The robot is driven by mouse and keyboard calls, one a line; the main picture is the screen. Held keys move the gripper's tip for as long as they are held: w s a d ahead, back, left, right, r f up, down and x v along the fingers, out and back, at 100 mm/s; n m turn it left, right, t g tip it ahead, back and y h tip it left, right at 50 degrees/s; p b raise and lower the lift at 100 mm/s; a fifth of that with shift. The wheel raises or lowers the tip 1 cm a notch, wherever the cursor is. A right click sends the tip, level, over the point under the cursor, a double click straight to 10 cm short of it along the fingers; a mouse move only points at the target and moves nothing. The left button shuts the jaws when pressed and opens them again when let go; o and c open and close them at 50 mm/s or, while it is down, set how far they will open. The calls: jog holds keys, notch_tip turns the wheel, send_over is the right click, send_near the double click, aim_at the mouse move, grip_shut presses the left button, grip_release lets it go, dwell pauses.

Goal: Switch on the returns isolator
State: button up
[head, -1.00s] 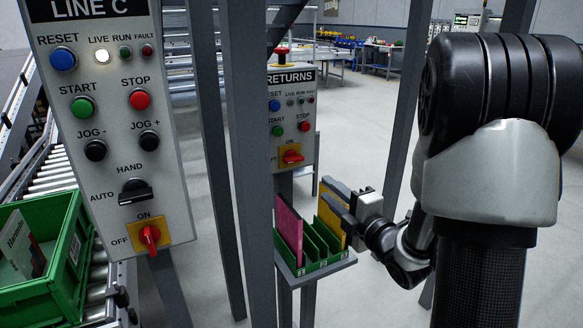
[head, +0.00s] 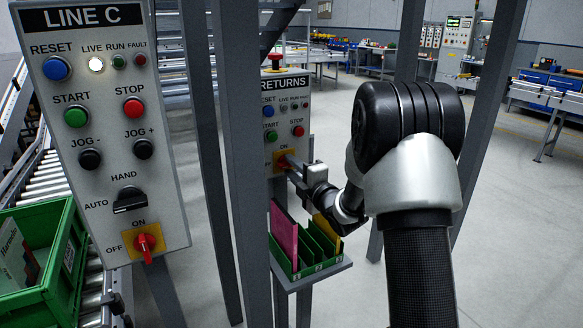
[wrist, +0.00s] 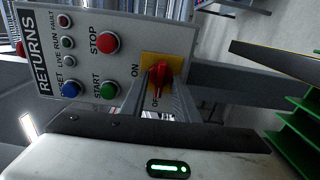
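The returns isolator (head: 284,159) is a red rotary handle on a yellow plate, low on the RETURNS panel (head: 272,138). In the wrist view the handle (wrist: 158,76) lies along the OFF direction, with ON marked on the plate's left side in that picture. My gripper (head: 291,167) is at the isolator, its fingers pointing at the panel. In the wrist view the fingers (wrist: 158,92) stand apart, one on each side of the red handle. I cannot tell whether they touch it. In the head view the gripper partly hides the handle.
The LINE C panel (head: 98,130) with its own red isolator stands at left. Grey posts (head: 246,130) rise close left of the RETURNS panel. A green rack (head: 318,243) holding pink and yellow folders sits below my gripper. Open floor lies to the right.

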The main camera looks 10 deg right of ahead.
jog(key=shift+w+a, duration=0.1)
jog(key=shift+w, duration=0.15)
grip_shut()
